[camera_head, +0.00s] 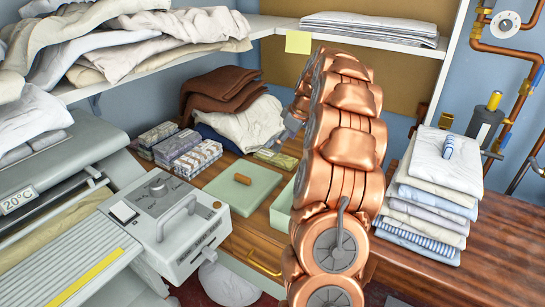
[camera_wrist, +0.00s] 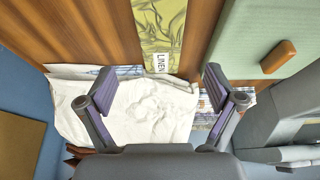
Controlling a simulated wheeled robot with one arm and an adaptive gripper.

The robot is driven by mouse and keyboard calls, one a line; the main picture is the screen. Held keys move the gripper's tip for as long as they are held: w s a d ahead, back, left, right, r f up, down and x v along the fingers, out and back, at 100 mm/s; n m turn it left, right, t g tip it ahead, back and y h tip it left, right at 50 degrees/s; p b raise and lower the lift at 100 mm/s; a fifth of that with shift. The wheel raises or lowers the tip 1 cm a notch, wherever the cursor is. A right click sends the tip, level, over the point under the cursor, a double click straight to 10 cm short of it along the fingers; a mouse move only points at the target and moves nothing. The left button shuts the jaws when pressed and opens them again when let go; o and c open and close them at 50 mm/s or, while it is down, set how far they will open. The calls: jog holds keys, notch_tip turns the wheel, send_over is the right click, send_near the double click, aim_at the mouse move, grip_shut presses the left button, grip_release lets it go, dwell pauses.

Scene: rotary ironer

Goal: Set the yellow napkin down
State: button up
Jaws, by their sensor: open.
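The yellow napkin (camera_wrist: 157,35) looks like a flat yellow-green patterned cloth with a white "LINEN" label, lying on the wooden top; it also shows in the head view (camera_head: 277,158), partly hidden by my arm. My gripper (camera_wrist: 158,82) is open, its fingers wide apart with nothing held between them. In the wrist view, the napkin's labelled end lies near the gap between the fingertips. Whether the fingers touch anything is unclear. In the head view my gripper is mostly hidden behind my arm.
A rumpled white cloth (camera_head: 250,124) lies behind the napkin. Striped bundles (camera_head: 196,158) stand to the left. A pale green lid (camera_head: 243,186) with a wooden handle lies nearer. A folded stack (camera_head: 430,205) stands at right, the ironer (camera_head: 165,225) at left. Bare wood (camera_wrist: 80,25) flanks the napkin.

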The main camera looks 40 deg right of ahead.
jog(key=shift+s+p+x, duration=0.15)
jog(key=shift+p+x, duration=0.05)
jog(key=shift+x, duration=1.35)
jog(key=shift+s+p+x, duration=0.1)
jog(key=shift+p+x, duration=0.1)
jog(key=shift+x, duration=1.4)
jog(key=shift+s, duration=0.1)
jog(key=shift+c, duration=0.2)
jog(key=c, duration=1.2)
notch_tip(320, 180, up, 22)
notch_tip(320, 180, up, 6)
jog(key=p, duration=0.4)
send_over(278, 157)
jog(key=shift+s, duration=0.4)
